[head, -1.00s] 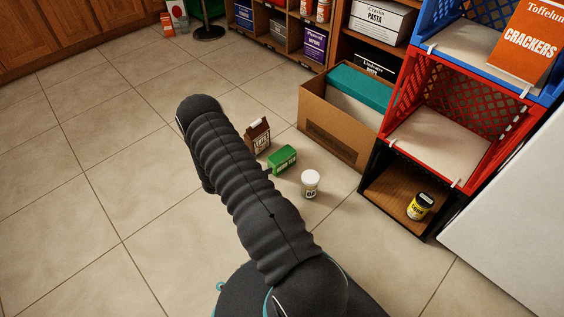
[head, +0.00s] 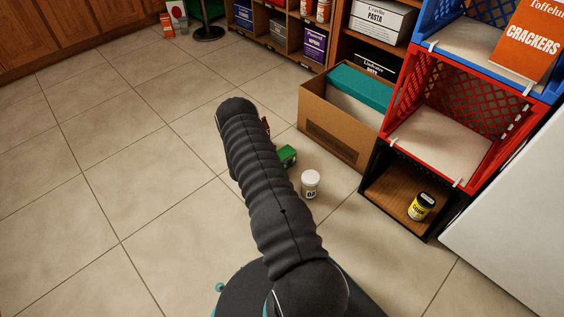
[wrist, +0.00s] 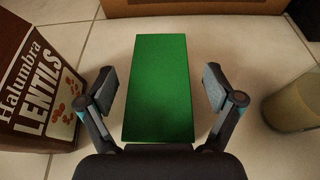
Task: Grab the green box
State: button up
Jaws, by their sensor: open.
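The green box (wrist: 158,85) lies on the tiled floor, in the middle of the wrist view. My gripper (wrist: 158,88) is open, with one finger on each side of the box and a visible gap on both sides. I cannot tell how far the fingertips are above the floor. In the head view the green box (head: 288,156) shows only in part, behind my arm. My gripper is hidden there by the arm.
A brown lentils carton (wrist: 38,90) stands close left of my gripper. A white-lidded jar (head: 310,184) stands to the right. A cardboard box (head: 335,128) lies beyond. Red crate (head: 455,125) and others are stacked at right. Floor at left is clear.

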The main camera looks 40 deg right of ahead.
jog(key=shift+d+f, duration=0.15)
jog(key=shift+d, duration=0.2)
jog(key=c, duration=1.4)
jog(key=shift+c, duration=0.2)
